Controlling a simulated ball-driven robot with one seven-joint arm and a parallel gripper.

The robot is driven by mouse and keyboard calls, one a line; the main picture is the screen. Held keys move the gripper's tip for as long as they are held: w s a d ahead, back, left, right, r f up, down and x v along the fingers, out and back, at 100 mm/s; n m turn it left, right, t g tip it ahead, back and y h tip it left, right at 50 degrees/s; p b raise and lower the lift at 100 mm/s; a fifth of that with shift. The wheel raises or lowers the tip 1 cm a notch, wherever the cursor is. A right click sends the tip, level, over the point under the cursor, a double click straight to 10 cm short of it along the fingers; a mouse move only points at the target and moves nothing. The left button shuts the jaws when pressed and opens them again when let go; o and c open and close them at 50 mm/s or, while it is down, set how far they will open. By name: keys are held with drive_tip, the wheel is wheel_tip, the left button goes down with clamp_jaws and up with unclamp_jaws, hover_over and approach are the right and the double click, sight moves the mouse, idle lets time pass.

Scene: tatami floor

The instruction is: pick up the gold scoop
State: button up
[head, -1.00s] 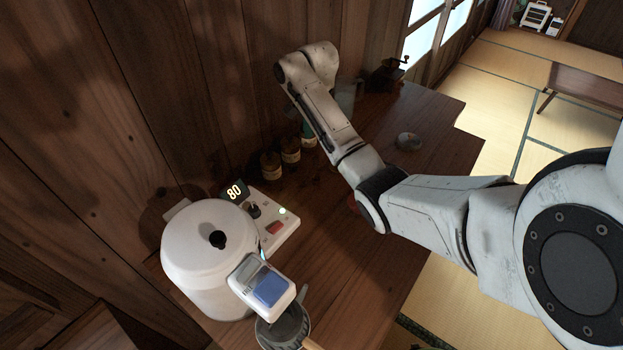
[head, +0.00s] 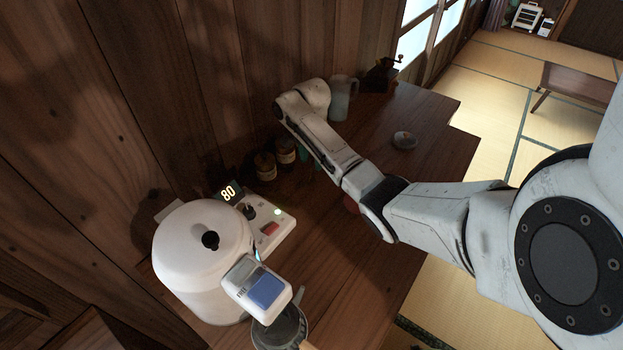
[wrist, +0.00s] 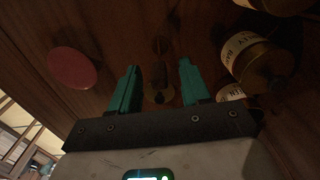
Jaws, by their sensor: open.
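The gold scoop (wrist: 158,93) looks like a dim, brassy shape on the dark wooden counter in the wrist view. It lies in the gap between the two teal fingers of my gripper (wrist: 159,66), with bare space on both sides of it. The fingers are apart and hold nothing. I cannot tell how far above the scoop the fingertips are. In the head view my arm hides the scoop and most of my gripper.
Labelled jars (wrist: 260,58) stand close right of my gripper; they also show in the head view (head: 286,152). A red disc (wrist: 71,68) lies to the left. A white pot (head: 200,255), control panel (head: 268,228), jug (head: 341,98), grinder (head: 383,75) and small dish (head: 404,140) share the counter.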

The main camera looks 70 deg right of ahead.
clamp_jaws()
idle(0.3)
drive_tip(key=shift+r, duration=0.1)
